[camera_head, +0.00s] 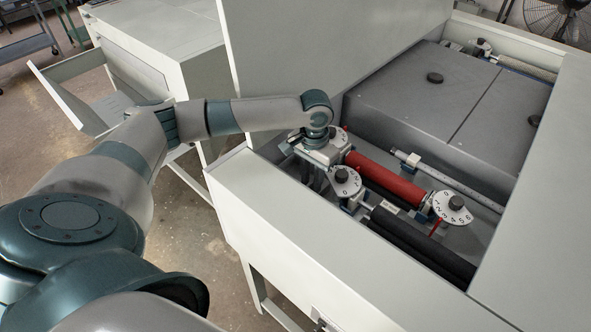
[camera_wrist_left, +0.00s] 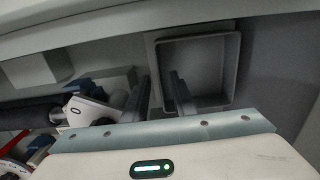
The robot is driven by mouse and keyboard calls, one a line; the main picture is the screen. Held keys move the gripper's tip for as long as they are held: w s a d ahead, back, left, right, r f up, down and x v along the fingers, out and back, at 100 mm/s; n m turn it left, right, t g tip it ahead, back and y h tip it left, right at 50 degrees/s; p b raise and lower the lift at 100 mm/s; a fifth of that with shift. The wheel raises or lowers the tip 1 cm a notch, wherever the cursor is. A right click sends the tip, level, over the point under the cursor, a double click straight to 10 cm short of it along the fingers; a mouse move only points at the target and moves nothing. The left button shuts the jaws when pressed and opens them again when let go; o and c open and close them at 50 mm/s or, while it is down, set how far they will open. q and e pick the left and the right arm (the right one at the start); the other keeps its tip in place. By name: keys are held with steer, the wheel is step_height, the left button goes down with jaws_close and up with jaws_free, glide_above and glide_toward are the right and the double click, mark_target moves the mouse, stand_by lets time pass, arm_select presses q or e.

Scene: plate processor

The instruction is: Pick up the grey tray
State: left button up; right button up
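The grey tray (camera_wrist_left: 236,75) shows in the left wrist view as a square, open, empty box just beyond my left gripper (camera_wrist_left: 160,82). The two dark fingers are apart. One overlaps the tray's inside and the other lies outside its left wall, so they appear to straddle that wall without visibly pinching it. In the head view my left gripper (camera_head: 312,172) points down into the open processor by its left inner wall; its fingers are mostly hidden. I cannot make out the tray in the head view. My right gripper is not in view.
A red roller (camera_head: 384,176), a black roller (camera_head: 422,246) and numbered white dials (camera_head: 453,207) lie right of the gripper. The processor's front wall (camera_head: 300,240) and raised lid (camera_head: 320,45) bound the opening. A grey cover (camera_head: 430,95) fills the back.

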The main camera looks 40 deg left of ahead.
arm_select(q)
steer(key=shift+f, duration=0.6)
jaws_close()
steer(key=shift+r, duration=0.1)
